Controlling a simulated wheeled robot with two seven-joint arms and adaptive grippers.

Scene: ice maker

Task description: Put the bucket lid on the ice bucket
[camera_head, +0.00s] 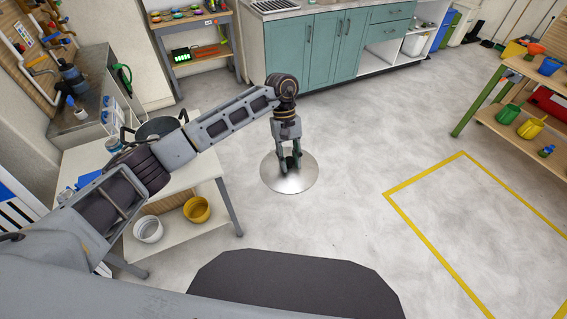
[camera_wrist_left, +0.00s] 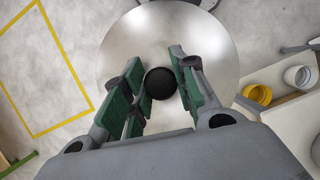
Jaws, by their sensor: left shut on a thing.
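The bucket lid (camera_head: 303,181) is a round, shiny silver disc with a black knob (camera_wrist_left: 160,83). My left gripper (camera_head: 289,163) is shut on the knob from above and holds the lid over open floor, right of the white table. In the left wrist view the lid (camera_wrist_left: 128,52) spreads out beyond the fingers, with the knob between them. A dark round vessel with handles (camera_head: 158,127), likely the ice bucket, stands on the table at left. My left arm hides part of it. My right gripper is not in view.
The white table (camera_head: 200,165) has a lower shelf with a white bucket (camera_head: 148,229) and a yellow bucket (camera_head: 197,209). A grey machine (camera_head: 95,95) stands behind the dark vessel. Teal cabinets (camera_head: 325,50) line the back. The middle floor is clear, with yellow lines at right.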

